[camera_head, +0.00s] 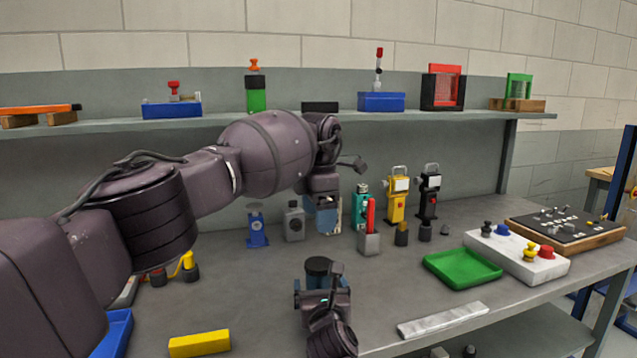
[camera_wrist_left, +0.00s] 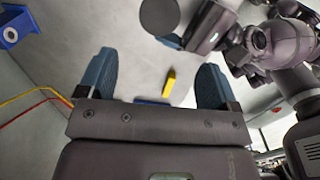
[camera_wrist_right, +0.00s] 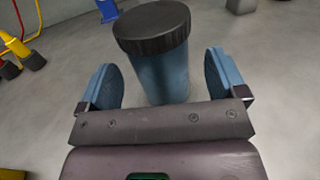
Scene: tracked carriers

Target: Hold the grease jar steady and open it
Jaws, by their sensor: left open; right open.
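The grease jar (camera_wrist_right: 160,75) has a blue body and a wide dark ribbed lid (camera_wrist_right: 152,27). It stands upright on the bench, and its lid also shows in the head view (camera_head: 319,265). My right gripper (camera_head: 322,294) is open, low at the jar, with one finger on each side of the body in the right wrist view and visible gaps. My left gripper (camera_head: 325,218) is open and empty, higher and behind the jar in the head view. In the left wrist view, a round grey top (camera_wrist_left: 160,16) beside my right gripper looks like the lid.
A green tray (camera_head: 462,268), a white control box (camera_head: 515,255) and a pale bar (camera_head: 442,320) lie to the right. A yellow block (camera_head: 199,343) is at front left. Several bottles and tools, including a red-topped grey block (camera_head: 369,242), stand behind. A shelf (camera_head: 230,123) runs above.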

